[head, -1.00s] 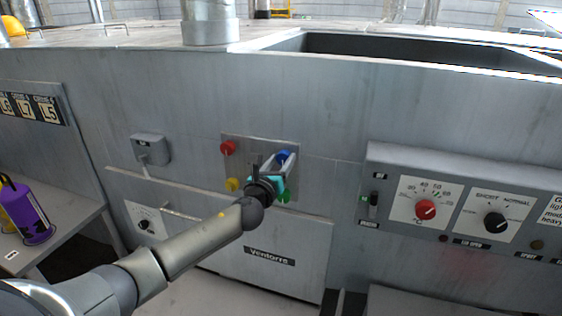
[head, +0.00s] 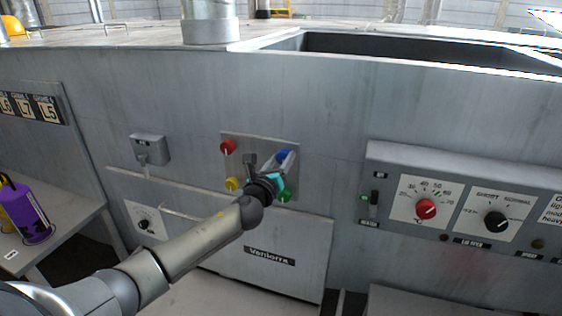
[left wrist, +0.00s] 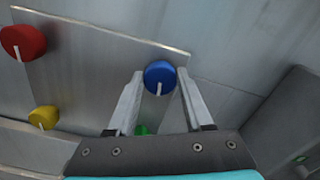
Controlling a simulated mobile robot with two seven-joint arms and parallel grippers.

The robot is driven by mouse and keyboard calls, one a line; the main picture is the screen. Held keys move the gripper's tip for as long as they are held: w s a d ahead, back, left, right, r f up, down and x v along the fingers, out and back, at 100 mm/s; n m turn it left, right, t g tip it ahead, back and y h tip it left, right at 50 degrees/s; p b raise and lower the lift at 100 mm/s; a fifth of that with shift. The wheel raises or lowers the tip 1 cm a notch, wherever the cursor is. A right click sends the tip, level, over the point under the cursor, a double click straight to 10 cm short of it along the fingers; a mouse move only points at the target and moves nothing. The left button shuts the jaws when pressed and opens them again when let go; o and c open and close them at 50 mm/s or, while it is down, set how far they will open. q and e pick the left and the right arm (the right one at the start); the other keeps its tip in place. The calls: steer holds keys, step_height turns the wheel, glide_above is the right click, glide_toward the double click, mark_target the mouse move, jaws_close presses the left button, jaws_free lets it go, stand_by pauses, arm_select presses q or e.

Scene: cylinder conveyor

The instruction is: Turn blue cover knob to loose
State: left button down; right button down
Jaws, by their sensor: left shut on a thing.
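The blue knob (head: 284,155) is at the upper right of a small metal plate (head: 258,142) on the machine's front. In the left wrist view the blue knob (left wrist: 159,76) sits between the two fingertips, with a white pointer mark at its lower edge. My left gripper (head: 283,160) is shut on the blue knob, its fingers on either side of it. In the left wrist view the gripper (left wrist: 160,84) shows both grey fingers. My right gripper is not in view.
A red knob (head: 227,147), a yellow knob (head: 232,184) and a partly hidden green knob (head: 285,196) share the plate. A control box with a red dial (head: 426,209) juts out at right. A purple container (head: 27,214) stands on a left-hand ledge.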

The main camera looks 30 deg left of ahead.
arm_select(q)
steer(key=n, duration=0.4)
steer(key=shift+n+b, duration=0.3)
steer(key=n, duration=0.3)
steer(key=shift+a+f+n, duration=0.1)
steer(key=shift+n, duration=0.2)
steer(key=n, duration=0.4)
steer(key=shift+n, duration=0.3)
steer(key=n, duration=0.3)
steer(key=shift+f+n, duration=0.1)
steer(key=shift+n, duration=0.2)
steer(key=n+p, duration=0.1)
steer(key=n, duration=0.2)
steer(key=shift+n, duration=0.3)
steer(key=n+p, duration=0.1)
steer(key=n, duration=0.3)
steer(key=shift+n, duration=0.3)
steer(key=n+p, duration=0.1)
steer(key=n, duration=0.3)
steer(key=shift+f, duration=0.1)
steer(key=shift+n+p, duration=0.65)
steer(key=shift+n, duration=1.55)
steer(key=shift+d, duration=0.2)
